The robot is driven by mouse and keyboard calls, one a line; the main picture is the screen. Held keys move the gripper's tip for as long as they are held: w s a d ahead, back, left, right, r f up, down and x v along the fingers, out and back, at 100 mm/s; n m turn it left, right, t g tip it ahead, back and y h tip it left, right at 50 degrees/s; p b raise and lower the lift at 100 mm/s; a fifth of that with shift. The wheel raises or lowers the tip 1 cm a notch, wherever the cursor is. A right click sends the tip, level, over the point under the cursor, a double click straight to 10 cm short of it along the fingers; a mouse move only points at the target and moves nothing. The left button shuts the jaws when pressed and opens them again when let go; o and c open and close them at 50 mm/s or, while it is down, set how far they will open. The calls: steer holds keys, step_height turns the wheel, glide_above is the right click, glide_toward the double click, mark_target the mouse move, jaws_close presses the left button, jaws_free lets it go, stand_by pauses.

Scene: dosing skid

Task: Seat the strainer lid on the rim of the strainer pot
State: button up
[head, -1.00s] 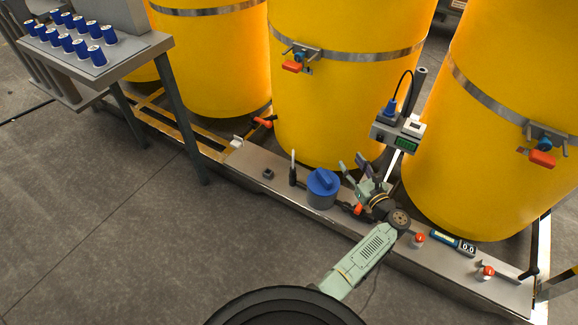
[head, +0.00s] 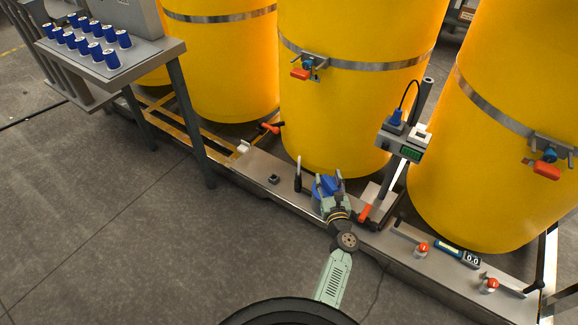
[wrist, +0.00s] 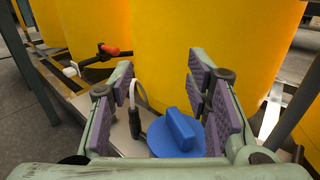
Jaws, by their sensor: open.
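The blue strainer lid (wrist: 172,136), round with an upright fin-like handle, shows in the wrist view beyond and between my open fingers. My gripper (wrist: 172,95) is open and empty, its purple-padded fingers apart with the handle in the gap, apparently not touching it. In the head view my gripper (head: 328,180) is over the lid (head: 327,187) and covers most of it. The strainer pot is hidden now; earlier its grey wall showed below the lid. I cannot tell whether the lid sits level on the rim.
A black-handled tool with a pale tip (head: 298,178) stands just left of the lid. A small dark block (head: 274,180) lies farther left on the metal ledge (head: 255,168). Yellow tanks (head: 350,90) stand close behind.

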steer(key=a+r+h, duration=0.1)
steer(key=a+r, duration=0.3)
steer(key=a, duration=0.2)
steer(key=a+r+m, duration=0.1)
steer(key=a+r, duration=0.3)
steer(key=a, duration=0.3)
steer(key=shift+s+h, duration=0.35)
steer(key=shift+h, duration=0.05)
